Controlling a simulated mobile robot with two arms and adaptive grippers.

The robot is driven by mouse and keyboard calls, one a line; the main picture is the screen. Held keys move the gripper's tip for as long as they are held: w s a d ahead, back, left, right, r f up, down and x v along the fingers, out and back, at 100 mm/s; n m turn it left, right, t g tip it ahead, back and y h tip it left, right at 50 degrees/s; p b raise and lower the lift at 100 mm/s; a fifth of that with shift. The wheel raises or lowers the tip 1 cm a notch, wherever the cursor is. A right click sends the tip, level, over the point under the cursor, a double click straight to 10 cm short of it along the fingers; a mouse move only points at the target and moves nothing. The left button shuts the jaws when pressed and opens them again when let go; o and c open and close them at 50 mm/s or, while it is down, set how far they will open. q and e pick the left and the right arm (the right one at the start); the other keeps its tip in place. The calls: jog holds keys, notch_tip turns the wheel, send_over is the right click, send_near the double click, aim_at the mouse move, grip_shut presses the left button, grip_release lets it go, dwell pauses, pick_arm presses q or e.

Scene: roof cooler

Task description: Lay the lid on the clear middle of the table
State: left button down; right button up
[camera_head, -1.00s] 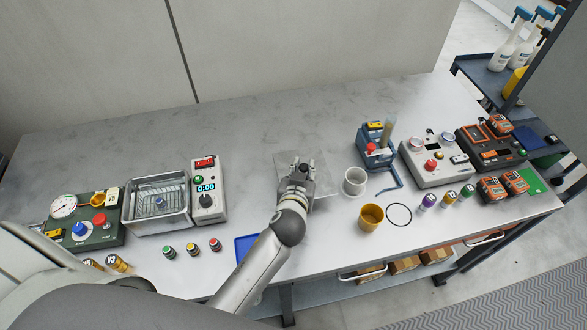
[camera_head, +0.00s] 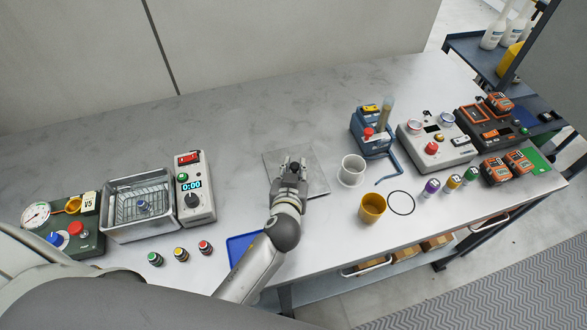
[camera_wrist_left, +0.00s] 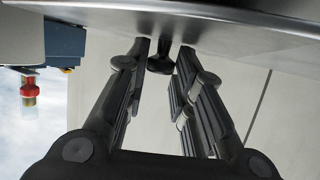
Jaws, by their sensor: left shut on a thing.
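The lid (camera_head: 318,161) is a flat, square grey metal plate with a small black knob. In the head view it is over the middle of the table (camera_head: 230,135), left of the white cup. My left gripper (camera_head: 291,167) is shut on its knob and covers part of the plate. The left wrist view shows the knob between the fingertips (camera_wrist_left: 160,60), against the plate (camera_wrist_left: 240,22). I cannot tell whether the plate touches the table. My right gripper is out of view.
The metal basin (camera_head: 112,222) and a timer box (camera_head: 197,205) stand to the left. A white cup (camera_head: 352,170), yellow cup (camera_head: 372,208) and blue stand (camera_head: 366,140) are close on the right. A blue tray (camera_head: 240,247) lies at the front edge. Bare table lies behind the lid.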

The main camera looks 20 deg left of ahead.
pick_arm(q)
jog(key=c, duration=1.2)
grip_release()
jog(key=shift+w+a+f, duration=0.1)
jog(key=shift+w+f, duration=0.05)
jog(key=shift+f, duration=0.05)
jog(key=shift+c, duration=0.2)
jog(key=shift+r, duration=0.3)
jog(key=b+v, duration=0.2)
jog(key=v, duration=0.8)
jog(key=shift+s, duration=0.3)
jog(key=shift+s+d+r, duration=0.2)
jog(key=shift+s+r, duration=0.2)
jog(key=shift+s, duration=0.2)
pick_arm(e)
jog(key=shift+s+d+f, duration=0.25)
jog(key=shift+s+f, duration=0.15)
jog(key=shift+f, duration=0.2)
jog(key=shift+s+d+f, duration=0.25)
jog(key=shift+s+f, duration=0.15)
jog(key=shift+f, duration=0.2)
